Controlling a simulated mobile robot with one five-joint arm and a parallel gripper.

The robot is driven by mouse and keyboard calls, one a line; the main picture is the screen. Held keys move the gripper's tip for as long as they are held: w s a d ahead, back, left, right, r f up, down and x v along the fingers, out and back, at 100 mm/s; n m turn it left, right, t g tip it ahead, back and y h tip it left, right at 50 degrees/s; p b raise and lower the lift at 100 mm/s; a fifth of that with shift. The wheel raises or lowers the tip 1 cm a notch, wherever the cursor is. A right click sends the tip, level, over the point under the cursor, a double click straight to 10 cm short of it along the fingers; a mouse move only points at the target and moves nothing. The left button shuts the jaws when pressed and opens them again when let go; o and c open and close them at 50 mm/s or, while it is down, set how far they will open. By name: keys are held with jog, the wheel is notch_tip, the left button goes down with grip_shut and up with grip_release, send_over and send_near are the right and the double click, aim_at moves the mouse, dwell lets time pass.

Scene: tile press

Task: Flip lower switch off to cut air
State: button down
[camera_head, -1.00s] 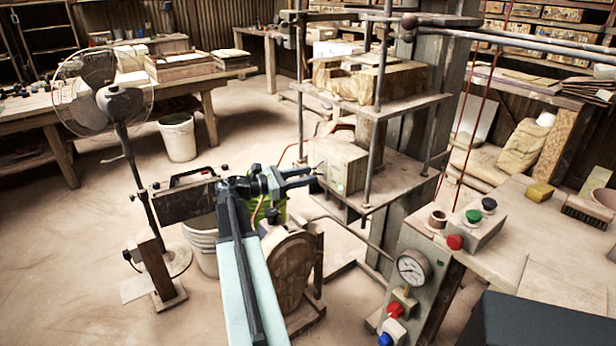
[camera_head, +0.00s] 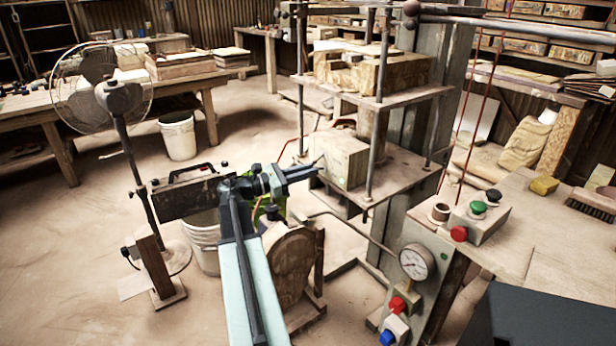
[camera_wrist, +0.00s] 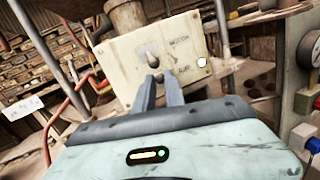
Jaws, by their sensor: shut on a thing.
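A pale switch box (camera_wrist: 122,62) faces me in the wrist view; it also shows on the press in the head view (camera_head: 345,163). Its upper toggle (camera_wrist: 151,50) sits beside a label that seems to read MOTOR. The lower switch (camera_wrist: 158,75) is beside a shorter label, seemingly AIR. A lit indicator (camera_wrist: 202,62) glows pale green at the right. My gripper (camera_wrist: 158,82) is shut on the lower switch, which shows only partly between the fingertips. In the head view my gripper (camera_head: 316,169) reaches the box's left face.
Metal press rods (camera_head: 379,60) stand close to the box. A pressure gauge (camera_head: 415,262) and coloured buttons are on a panel at lower right. A wooden mould (camera_head: 292,262) and a white bucket (camera_head: 203,240) stand below my arm. A fan (camera_head: 115,98) stands left.

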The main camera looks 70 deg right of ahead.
jog(key=f+m+g+h+b, duration=0.1)
jog(key=g+b, duration=0.1)
jog(key=b, duration=0.4)
jog(key=f+m+g+h+b, duration=0.1)
jog(key=f+m+g+b, duration=0.1)
jog(key=b, duration=0.4)
jog(key=d+f+m+g+h+b, duration=0.1)
jog(key=g+b, duration=0.3)
jog(key=b, duration=0.2)
jog(key=shift+s+f, duration=0.25)
jog(key=shift+r+m, duration=0.1)
jog(key=shift+m, duration=0.2)
jog(key=c, duration=1.4)
grip_release()
